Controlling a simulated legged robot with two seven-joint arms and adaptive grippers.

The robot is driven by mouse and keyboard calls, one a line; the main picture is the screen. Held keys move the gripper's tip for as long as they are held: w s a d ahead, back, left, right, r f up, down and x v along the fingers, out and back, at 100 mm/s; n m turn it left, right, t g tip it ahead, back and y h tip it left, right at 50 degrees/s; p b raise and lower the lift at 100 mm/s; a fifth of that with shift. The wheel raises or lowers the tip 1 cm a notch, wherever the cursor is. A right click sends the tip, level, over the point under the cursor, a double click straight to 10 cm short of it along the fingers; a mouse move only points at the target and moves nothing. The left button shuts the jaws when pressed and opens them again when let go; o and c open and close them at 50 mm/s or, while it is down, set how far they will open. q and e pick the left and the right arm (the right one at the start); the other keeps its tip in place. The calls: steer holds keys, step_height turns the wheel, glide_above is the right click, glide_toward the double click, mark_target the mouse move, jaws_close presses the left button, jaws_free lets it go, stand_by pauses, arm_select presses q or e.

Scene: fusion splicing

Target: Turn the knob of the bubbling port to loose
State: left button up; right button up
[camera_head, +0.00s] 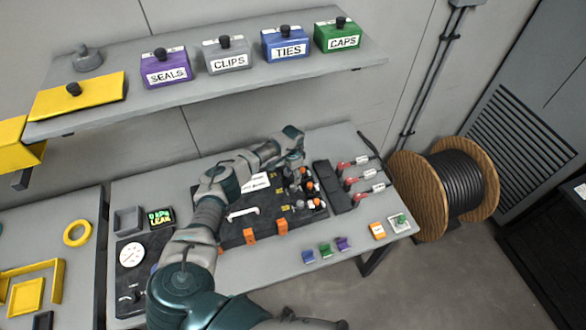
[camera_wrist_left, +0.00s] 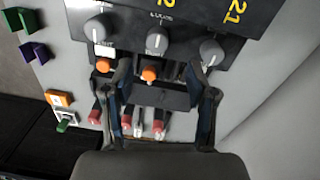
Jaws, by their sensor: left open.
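A black panel (camera_head: 232,232) lies on the grey table. Three grey knobs show in the left wrist view: a left knob (camera_wrist_left: 97,29), a middle knob (camera_wrist_left: 157,40) and a right knob (camera_wrist_left: 211,51). Orange caps (camera_wrist_left: 149,73) sit below the left and middle knobs. I cannot read which knob is the bubbling port's. My left gripper (camera_wrist_left: 160,72) is open, its fingers on either side of the middle knob's column, with nothing between them gripped. In the head view my left gripper (camera_head: 296,158) is over the panel's right end and partly hides the knobs.
Red-handled parts (camera_head: 352,181) lie right of the panel. Small blue, green and purple blocks (camera_head: 325,249) sit near the table's front edge. A shelf (camera_head: 200,88) with labelled boxes is above. A cable reel (camera_head: 446,190) stands right of the table.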

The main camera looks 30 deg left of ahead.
arm_select(q)
step_height(320, 180, up, 4)
steer(key=shift+f, duration=0.1)
steer(key=shift+a, duration=0.1)
stand_by(0.5)
